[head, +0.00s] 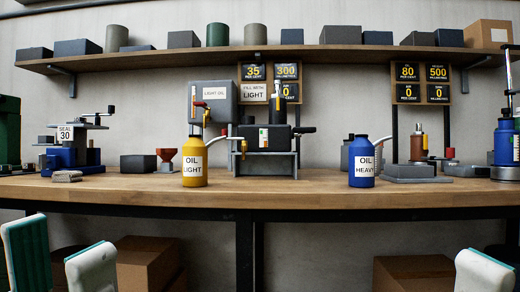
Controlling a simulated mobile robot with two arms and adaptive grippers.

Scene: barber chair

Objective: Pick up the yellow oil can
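The yellow oil can (194,163), labelled "OIL LIGHT", stands upright on the wooden workbench (310,195), left of centre near the front edge. Its spout points up and to the right. A blue can (362,162) labelled "OIL HEAVY" stands upright further right. My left gripper (60,238) is at the lower left, its pale, teal-backed fingers apart with nothing visible between them. It is lower in the picture than the yellow can and well left of it. Only part of my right gripper (484,272) shows at the lower right corner; its opening cannot be seen.
Behind the yellow can stand a grey "LIGHT OIL" tank (214,101) and a dark machine (264,138). A blue "SEAL 30" press (75,150) stands further left. Cardboard boxes (415,270) sit under the bench.

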